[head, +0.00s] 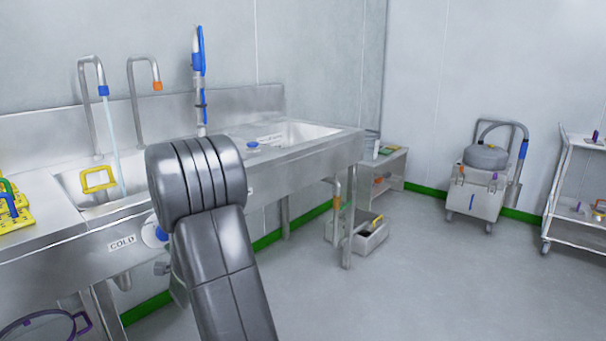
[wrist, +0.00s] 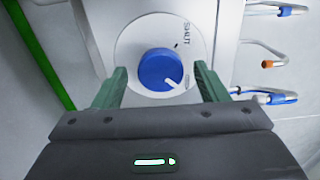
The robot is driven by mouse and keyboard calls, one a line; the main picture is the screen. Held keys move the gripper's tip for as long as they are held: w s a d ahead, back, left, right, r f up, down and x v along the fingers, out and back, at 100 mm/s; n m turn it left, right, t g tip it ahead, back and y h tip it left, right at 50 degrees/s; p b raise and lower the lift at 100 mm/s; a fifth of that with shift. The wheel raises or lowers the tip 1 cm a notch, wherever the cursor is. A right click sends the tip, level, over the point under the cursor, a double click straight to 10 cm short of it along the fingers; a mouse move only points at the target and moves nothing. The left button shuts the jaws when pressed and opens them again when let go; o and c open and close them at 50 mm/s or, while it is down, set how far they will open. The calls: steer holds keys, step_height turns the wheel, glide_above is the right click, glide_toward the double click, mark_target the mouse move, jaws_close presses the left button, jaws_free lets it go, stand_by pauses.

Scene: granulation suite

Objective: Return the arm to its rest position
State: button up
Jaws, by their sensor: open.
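My arm (head: 222,245) rises from the bottom of the head view and bends in front of the sink bench; its end is hidden there. In the wrist view my gripper (wrist: 161,70) is open, with its two green fingers apart. A blue knob (wrist: 157,68) with a white pointer on a pale round dial lies ahead, between the fingers in the picture. I see no finger touching it. The pointer is toward the lower right; the word SHUT is at the upper right. A blue knob (head: 153,235) also shows in the head view by the COLD label, partly behind my arm.
Water runs from the blue-banded tap (head: 88,100) into the steel sink bench (head: 318,160), near a yellow frame (head: 98,180). A grey wheeled machine (head: 478,185) and a shelf cart (head: 575,190) stand at right. The floor (head: 420,280) in front is clear.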

steer(key=p+v, duration=0.1)
steer(key=v, duration=1.2)
steer(key=b+x, duration=0.1)
steer(key=x, duration=1.3)
steer(key=shift+w+a, duration=0.25)
steer(key=shift+s+d+n+b, duration=0.1)
steer(key=shift+n+b, duration=1.2)
steer(key=shift+n, duration=3.2)
steer(key=shift+d+n+b, duration=0.1)
steer(key=shift+n+b, duration=1.2)
steer(key=shift+n, duration=3.2)
